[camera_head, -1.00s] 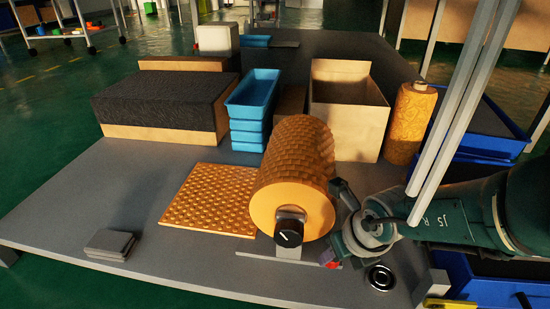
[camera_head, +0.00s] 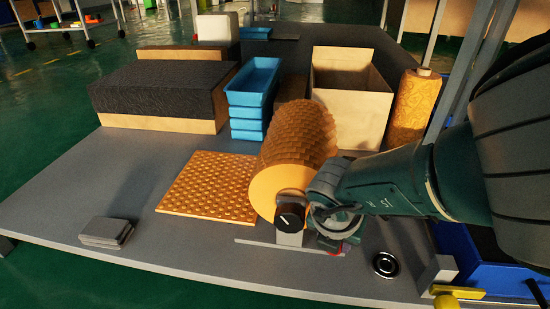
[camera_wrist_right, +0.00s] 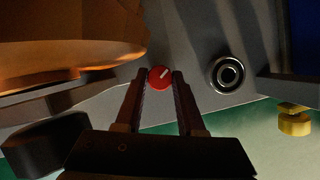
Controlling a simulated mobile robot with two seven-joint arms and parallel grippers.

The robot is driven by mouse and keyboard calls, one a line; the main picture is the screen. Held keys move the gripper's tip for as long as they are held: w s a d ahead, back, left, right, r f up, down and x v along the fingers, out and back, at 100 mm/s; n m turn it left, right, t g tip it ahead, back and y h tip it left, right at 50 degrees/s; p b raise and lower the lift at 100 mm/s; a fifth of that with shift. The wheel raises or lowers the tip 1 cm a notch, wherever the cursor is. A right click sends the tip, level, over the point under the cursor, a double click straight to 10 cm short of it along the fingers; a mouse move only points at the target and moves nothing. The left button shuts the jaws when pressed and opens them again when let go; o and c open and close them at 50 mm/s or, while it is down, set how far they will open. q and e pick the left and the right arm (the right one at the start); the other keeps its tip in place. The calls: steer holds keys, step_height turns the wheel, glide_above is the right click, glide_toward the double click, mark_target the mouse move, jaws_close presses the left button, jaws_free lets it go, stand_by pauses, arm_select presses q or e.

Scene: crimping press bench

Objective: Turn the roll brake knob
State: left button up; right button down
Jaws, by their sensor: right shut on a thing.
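A red round knob (camera_wrist_right: 160,78) with a white pointer line sits low beside the roll stand in the right wrist view. The line slants up to the right. My right gripper (camera_wrist_right: 161,74) has its two fingertips on either side of the knob and is shut on it. In the head view my right gripper (camera_head: 330,243) is at the stand's right foot, and only a bit of red shows. A black knob (camera_head: 290,215) with a white line is on the front of the stand, at the centre of the brown textured roll (camera_head: 300,138). My left gripper is out of view.
A patterned orange mat (camera_head: 208,184) lies left of the roll. Grey pads (camera_head: 106,232) lie at the front left. Blue trays (camera_head: 250,100) and an open carton (camera_head: 348,112) stand behind. A round black-and-silver fitting (camera_head: 385,264) is right of my gripper.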

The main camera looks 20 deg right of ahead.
steer(key=shift+f+m, duration=0.1)
steer(key=shift+m, duration=0.4)
steer(key=c, duration=0.5)
jaws_free()
steer(key=shift+p+v, duration=5.05)
steer(key=shift+p, duration=0.25)
steer(key=shift+w, duration=0.2)
